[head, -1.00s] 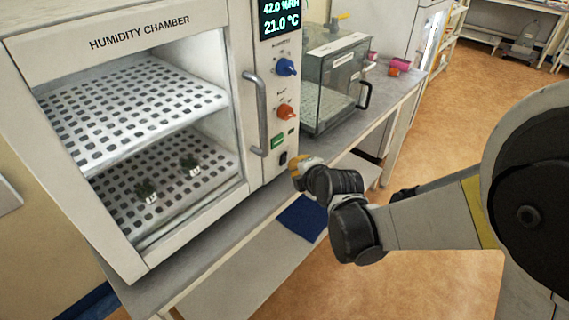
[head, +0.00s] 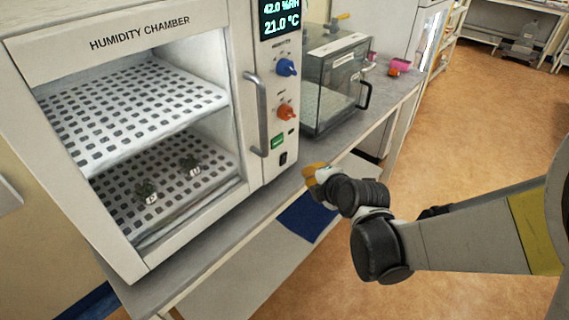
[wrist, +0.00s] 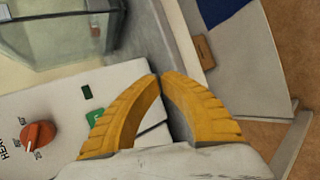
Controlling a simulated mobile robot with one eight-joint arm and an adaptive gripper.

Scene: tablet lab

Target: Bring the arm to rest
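My gripper (wrist: 159,78) has yellow ribbed fingers. In the wrist view their tips meet and nothing shows between them, so it is shut and empty. In the head view my gripper (head: 311,170) is beside the humidity chamber's lower right front corner, by the bench edge. My arm reaches in from the right and is bent at the wrist. The humidity chamber (head: 140,32) stands on the bench at left. Its inside is in plain view, with two small dark labelled items (head: 148,192) on the lower perforated shelf.
The chamber's handle (head: 257,113) and orange knob (head: 285,112) are close to my gripper. A glass-sided box (head: 335,85) stands behind on the bench. A blue mat (head: 305,217) lies below the bench top. Open floor (head: 480,120) spreads to the right.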

